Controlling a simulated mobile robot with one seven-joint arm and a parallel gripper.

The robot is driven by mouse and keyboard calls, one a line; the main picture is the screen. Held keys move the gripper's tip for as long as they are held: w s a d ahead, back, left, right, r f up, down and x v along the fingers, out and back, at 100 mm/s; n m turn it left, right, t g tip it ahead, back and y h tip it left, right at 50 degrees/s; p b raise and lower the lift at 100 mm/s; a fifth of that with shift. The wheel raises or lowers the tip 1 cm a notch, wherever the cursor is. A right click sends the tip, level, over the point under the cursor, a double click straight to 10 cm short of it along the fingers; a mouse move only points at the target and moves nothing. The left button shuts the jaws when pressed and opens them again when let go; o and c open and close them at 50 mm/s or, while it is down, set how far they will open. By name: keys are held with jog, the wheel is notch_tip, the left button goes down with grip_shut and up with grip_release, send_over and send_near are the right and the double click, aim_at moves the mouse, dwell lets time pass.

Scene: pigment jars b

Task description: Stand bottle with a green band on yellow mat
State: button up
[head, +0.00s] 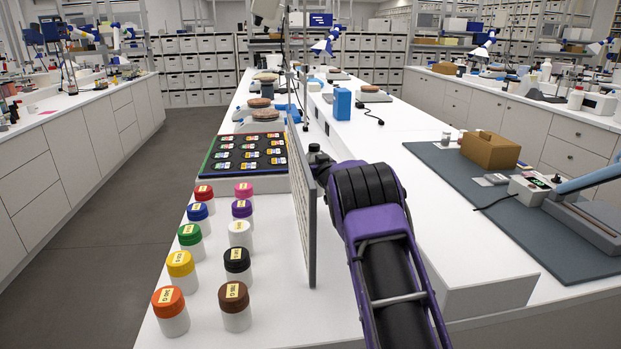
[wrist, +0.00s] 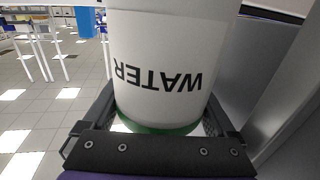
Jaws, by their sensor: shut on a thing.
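The bottle (wrist: 165,48) fills the middle of the wrist view. It is white with the word WATER, upside down in the picture, and a green band at the lower edge there. My gripper (wrist: 162,104) is shut on it, with a dark finger on either side. In the head view my purple and black arm reaches forward on the right of an upright panel. I cannot make out the bottle or the gripper's fingers there. No yellow mat shows in either view.
Several jars with coloured lids (head: 190,237) stand left of the upright grey panel (head: 302,205). A dark tray of labelled items (head: 246,152) lies behind them. A blue box (head: 342,104) stands farther back. A grey mat (head: 453,213) with a brown box (head: 490,150) is at right.

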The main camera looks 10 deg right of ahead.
jog(key=shift+f, duration=2.9)
jog(key=shift+f, duration=0.15)
jog(key=o, duration=1)
